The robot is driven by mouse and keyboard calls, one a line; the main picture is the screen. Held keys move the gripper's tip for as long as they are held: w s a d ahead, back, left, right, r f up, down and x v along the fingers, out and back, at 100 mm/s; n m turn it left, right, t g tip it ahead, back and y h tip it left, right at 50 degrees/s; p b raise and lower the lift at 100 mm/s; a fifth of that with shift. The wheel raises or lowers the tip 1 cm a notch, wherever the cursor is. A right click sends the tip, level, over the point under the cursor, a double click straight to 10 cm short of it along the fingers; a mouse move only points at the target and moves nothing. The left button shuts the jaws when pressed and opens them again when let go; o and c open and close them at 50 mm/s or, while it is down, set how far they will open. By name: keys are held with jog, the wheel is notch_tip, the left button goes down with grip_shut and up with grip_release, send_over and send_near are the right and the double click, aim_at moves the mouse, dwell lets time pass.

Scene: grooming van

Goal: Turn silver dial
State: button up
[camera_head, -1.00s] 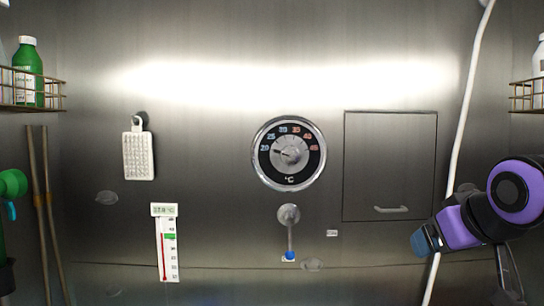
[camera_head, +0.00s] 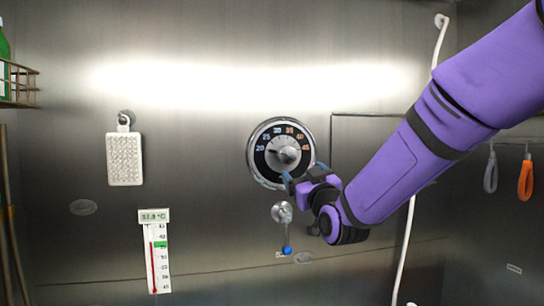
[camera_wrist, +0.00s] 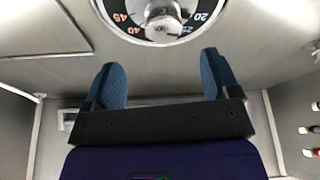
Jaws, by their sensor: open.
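The silver dial (camera_head: 284,155) is a round knob in the middle of a black temperature face with numbers and a polished rim, fixed to the steel wall. In the wrist view the silver knob (camera_wrist: 163,22) is at the top centre, ahead of the fingertips and apart from them. My gripper (camera_head: 302,180) is just below and right of the dial face, partly overlapping its lower right rim in the head view. In the wrist view my gripper (camera_wrist: 164,75) has its two blue fingers spread wide with nothing between them.
A small lever with a blue tip (camera_head: 287,250) hangs just below the dial, close to my wrist. A white thermometer (camera_head: 157,262) and a white bumpy pad (camera_head: 124,159) are on the wall at left. A white hose (camera_head: 403,250) runs down behind my arm.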

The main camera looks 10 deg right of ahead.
aim_at(289, 157)
jog(key=x, duration=1.1)
jog(key=shift+a+r, duration=0.25)
jog(key=c, duration=0.9)
